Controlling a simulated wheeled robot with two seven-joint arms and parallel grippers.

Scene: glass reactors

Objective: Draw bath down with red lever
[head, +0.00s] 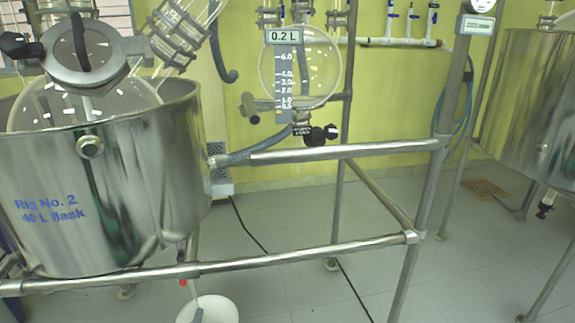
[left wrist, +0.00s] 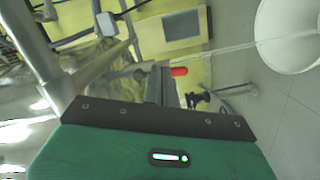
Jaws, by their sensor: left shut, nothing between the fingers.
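The steel bath (head: 100,185), marked Rig No. 2, stands at the left of the head view with a round glass flask in it. The small red lever (head: 183,283) shows under the bath, just below the front rail. In the left wrist view the red lever (left wrist: 179,72) lies just beyond my left gripper's fingertips (left wrist: 161,82). The fingers are shut and empty; whether they touch the lever I cannot tell. In the head view a grey part of my left gripper (head: 197,314) shows before a white bucket (head: 220,309). My right gripper is not in view.
A thin pale streak, like a stream, runs from near the lever to the bucket, also in the left wrist view (left wrist: 290,38). Steel rails (head: 300,248) cross before the bath. A receiver flask (head: 318,68) hangs behind, with a 0.2 L display. Another bath (head: 525,110) stands right.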

